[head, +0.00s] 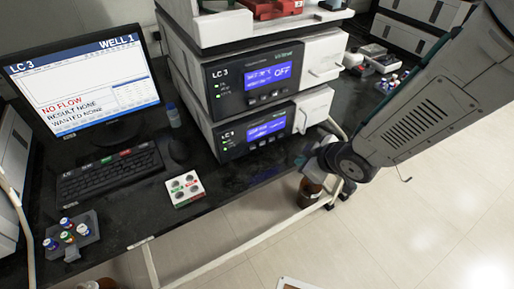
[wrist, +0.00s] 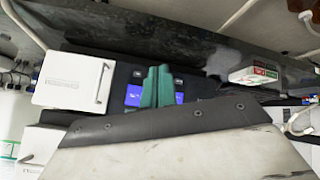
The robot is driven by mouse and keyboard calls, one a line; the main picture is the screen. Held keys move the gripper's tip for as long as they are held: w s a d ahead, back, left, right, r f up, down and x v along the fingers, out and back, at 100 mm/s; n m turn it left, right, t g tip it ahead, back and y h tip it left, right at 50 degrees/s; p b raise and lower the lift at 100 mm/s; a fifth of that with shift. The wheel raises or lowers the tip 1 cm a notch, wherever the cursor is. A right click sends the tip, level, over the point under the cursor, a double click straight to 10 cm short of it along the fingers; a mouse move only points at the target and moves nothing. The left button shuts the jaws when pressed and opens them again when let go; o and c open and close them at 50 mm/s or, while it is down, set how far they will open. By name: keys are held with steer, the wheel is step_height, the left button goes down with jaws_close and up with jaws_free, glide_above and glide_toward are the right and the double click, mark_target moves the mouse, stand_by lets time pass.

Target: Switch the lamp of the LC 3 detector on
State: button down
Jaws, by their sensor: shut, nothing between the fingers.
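The LC 3 stack stands on the black bench in the head view. Its upper unit (head: 262,82) has a dark front labelled LC 3 and a blue screen (head: 270,75) ending in OFF, with small buttons below; this looks like the detector. The lower LC 3 unit (head: 255,133) has a similar lit blue screen. In the wrist view my gripper (wrist: 157,85) shows as two green fingers, shut together and empty. They overlap a blue screen (wrist: 133,95) on a dark front panel and hide part of it; I cannot tell which unit it is or whether they touch it.
A monitor (head: 85,82) reads LC 3, WELL 1, NO FLOW. A keyboard (head: 108,175), a white button box (head: 185,188) and a rack of capped vials (head: 70,236) are on the bench. A brown bottle (head: 309,193) stands below the bench edge near my arm.

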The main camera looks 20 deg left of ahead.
mark_target(253, 147)
steer(key=s+a+f+n+g+y, duration=0.1)
steer(key=s+a+f+n+y, duration=0.1)
steer(key=s+a+f, duration=0.1)
steer(key=shift+s+a+f+g, duration=0.35)
steer(key=shift+s+a, duration=0.25)
steer(key=shift+a, duration=0.65)
steer(key=shift+w+a, duration=1.45)
steer(key=shift+a, duration=0.25)
steer(key=shift+w+a, duration=1.45)
steer(key=shift+a, duration=0.2)
steer(key=shift+w+a, duration=0.1)
steer(key=shift+w+a, duration=0.2)
steer(key=shift+w+a, duration=0.25)
steer(key=shift+a, duration=0.05)
steer(key=shift+s+d, duration=0.55)
steer(key=shift+d, duration=0.1)
